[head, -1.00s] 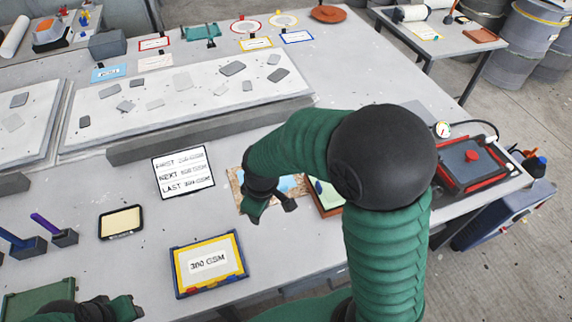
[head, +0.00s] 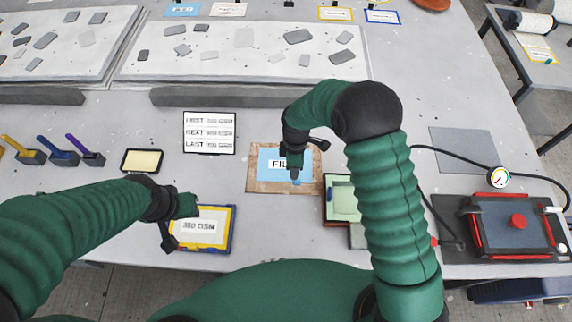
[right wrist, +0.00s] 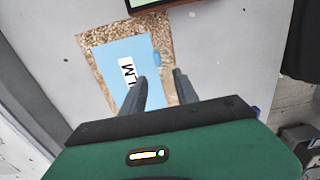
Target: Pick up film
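The film is a light blue sheet (head: 270,158) with a white label starting "FIL", lying flat on a speckled brown board (head: 258,187). In the right wrist view the sheet (right wrist: 112,60) shows a small blue tab at its edge, beside the fingers. My right gripper (head: 295,180) points down over the sheet's right part and hides some of the label. In the right wrist view its two fingers (right wrist: 160,85) are apart with nothing between them. My left gripper (head: 182,222) is over the yellow and blue "300 GSM" tray (head: 215,243); its finger gap is unclear.
A green-lined tray (head: 342,198) stands just right of the board, partly behind my right arm. A "FIRST / NEXT / LAST" card (head: 209,132) lies to the left. A red-clamped black unit with gauge (head: 515,225) is at right. Long stone-topped slabs (head: 245,65) lie behind.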

